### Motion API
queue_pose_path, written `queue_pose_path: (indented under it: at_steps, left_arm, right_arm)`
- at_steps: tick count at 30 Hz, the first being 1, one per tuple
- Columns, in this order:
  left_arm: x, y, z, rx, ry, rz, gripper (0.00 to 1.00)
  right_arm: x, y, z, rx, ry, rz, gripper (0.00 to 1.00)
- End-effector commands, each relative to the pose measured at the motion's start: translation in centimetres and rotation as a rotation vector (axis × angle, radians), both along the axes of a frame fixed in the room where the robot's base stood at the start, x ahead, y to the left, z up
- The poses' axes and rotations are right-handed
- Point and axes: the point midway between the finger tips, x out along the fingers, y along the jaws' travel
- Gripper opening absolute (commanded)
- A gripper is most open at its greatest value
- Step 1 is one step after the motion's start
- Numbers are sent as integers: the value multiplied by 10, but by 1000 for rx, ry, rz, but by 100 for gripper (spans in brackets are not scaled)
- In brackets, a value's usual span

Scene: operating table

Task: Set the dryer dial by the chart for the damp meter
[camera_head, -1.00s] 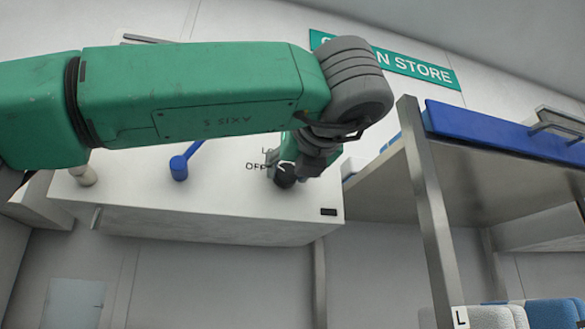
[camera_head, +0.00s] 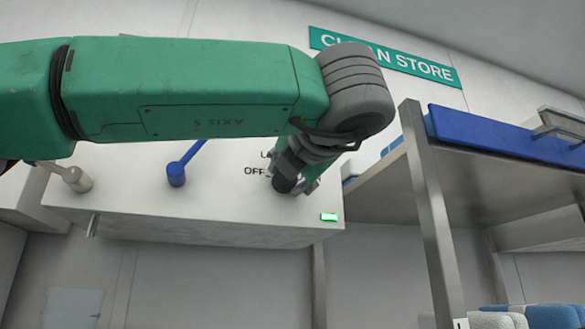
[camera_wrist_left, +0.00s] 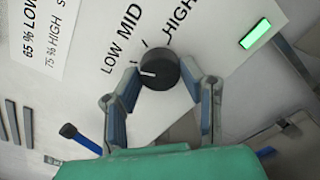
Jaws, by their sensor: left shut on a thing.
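The dryer dial (camera_wrist_left: 158,68) is a black knob with a white pointer line on a white panel (camera_wrist_left: 200,40). In the wrist view its pointer faces left, near the tick by LOW; MID and HIGH stand further round. My left gripper (camera_wrist_left: 162,80) is shut on the dial, one finger on each side. In the head view the gripper (camera_head: 294,184) is at the dial beside the word OFF, with the knob partly covered. The chart (camera_wrist_left: 42,28) shows only in part, with "65 % LOW" and "75 % HIGH". I see no damp meter. My right gripper is not in view.
A small lamp (camera_head: 328,217) on the panel's edge glows green. A blue lever (camera_head: 177,174) and a beige lever (camera_head: 76,179) stand left of the dial. A metal rack (camera_head: 430,220) stands close on the right, with a blue tray (camera_head: 500,134) on top.

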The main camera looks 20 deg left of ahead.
Motion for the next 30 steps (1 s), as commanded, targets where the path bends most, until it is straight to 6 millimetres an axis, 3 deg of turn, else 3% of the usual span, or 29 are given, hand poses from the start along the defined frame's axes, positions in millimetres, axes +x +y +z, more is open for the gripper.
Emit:
queue_pose_path:
  at_steps: [23, 24, 25, 30]
  left_arm:
    - [4, 3, -6, 85, 76, 5, 6]
    - [4, 3, -6, 86, 75, 6, 45]
    - [3, 3, -6, 85, 74, 5, 55]
    - [1, 1, -3, 86, 67, 4, 55]
  right_arm:
    - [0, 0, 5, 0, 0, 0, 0]
    - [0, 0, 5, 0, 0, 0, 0]
    - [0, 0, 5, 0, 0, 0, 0]
    - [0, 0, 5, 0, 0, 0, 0]
